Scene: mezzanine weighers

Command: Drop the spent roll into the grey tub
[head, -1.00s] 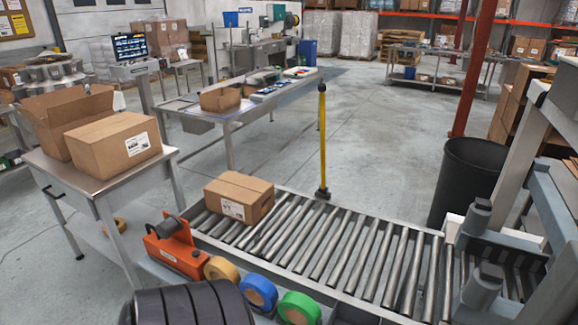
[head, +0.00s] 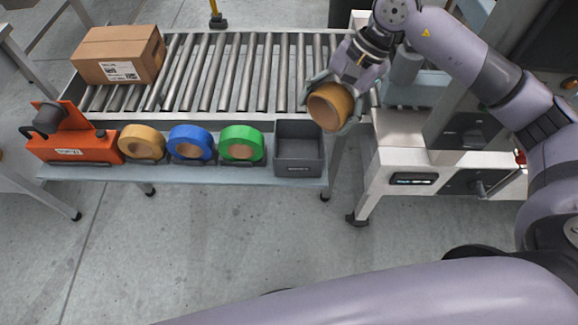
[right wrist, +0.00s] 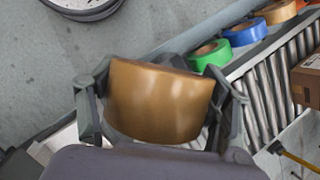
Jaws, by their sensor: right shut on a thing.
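The spent roll (head: 331,106), a brown hollow core, is held in my right gripper (head: 334,98) above the right end of the shelf. In the right wrist view the roll (right wrist: 160,101) sits between both fingers of the right gripper (right wrist: 161,105). The grey tub (head: 299,168) stands on the shelf at the roller conveyor's front side, just left of and below the roll in the head view. The tub's visible inside looks empty. In the right wrist view the roll hides most of what lies behind it. My left gripper is not in view.
Tan (head: 143,146), blue (head: 190,145) and green (head: 241,144) tape rolls stand in a row left of the tub, with an orange tape dispenser (head: 73,146) at the far left. A cardboard box (head: 118,56) sits on the roller conveyor (head: 233,72). The rollers right of it are clear.

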